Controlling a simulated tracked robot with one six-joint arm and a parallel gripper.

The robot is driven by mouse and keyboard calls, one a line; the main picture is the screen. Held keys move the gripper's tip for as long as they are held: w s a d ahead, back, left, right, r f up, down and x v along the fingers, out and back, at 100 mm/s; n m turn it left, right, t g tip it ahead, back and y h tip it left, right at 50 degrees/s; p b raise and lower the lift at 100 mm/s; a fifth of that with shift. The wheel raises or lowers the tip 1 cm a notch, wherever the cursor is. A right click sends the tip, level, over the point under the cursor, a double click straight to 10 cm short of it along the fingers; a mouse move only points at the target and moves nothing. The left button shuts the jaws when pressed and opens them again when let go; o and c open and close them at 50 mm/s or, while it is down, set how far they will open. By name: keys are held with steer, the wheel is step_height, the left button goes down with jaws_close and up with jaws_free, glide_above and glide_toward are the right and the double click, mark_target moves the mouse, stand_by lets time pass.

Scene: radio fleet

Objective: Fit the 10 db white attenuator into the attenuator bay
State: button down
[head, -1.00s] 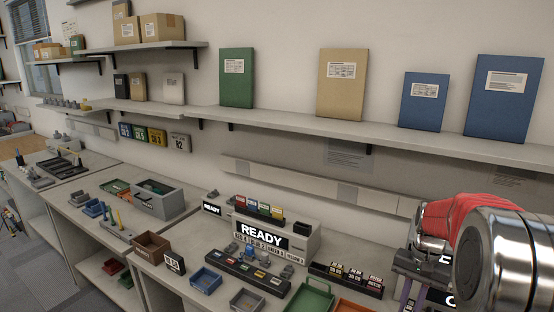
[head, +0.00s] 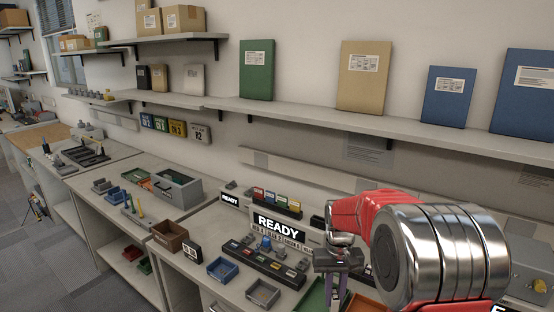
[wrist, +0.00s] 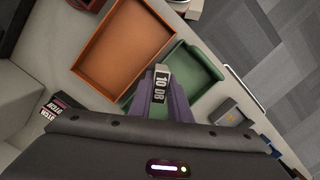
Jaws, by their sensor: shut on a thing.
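The white attenuator labelled 10 DB (wrist: 161,84) is held between the purple fingers of my gripper (wrist: 158,100) in the wrist view. Its label faces the wrist camera. In the head view my gripper (head: 337,288) points down over the front right of the bench, and the attenuator cannot be made out there. A grey unit with a READY sign (head: 278,223) stands at the back of the bench, with coloured modules (head: 278,198) along its top. I cannot tell which opening is the attenuator bay.
A green tray (wrist: 209,68) and an orange tray (wrist: 88,66) lie below my gripper. A black rack (head: 235,256) with several modules sits before the READY unit. A blue bin (head: 222,270) and brown box (head: 170,236) stand left. A shelf (head: 300,112) runs above.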

stand_by(0.4)
steer(key=w+r+m, duration=0.1)
steer(key=w+r, duration=0.2)
steer(key=r, duration=0.5)
steer(key=w+r+m, duration=0.2)
steer(key=w+r, duration=0.2)
steer(key=r, duration=0.4)
steer(key=shift+w+r, duration=0.15)
steer(key=shift+w, duration=0.1)
steer(key=shift+a, duration=0.1)
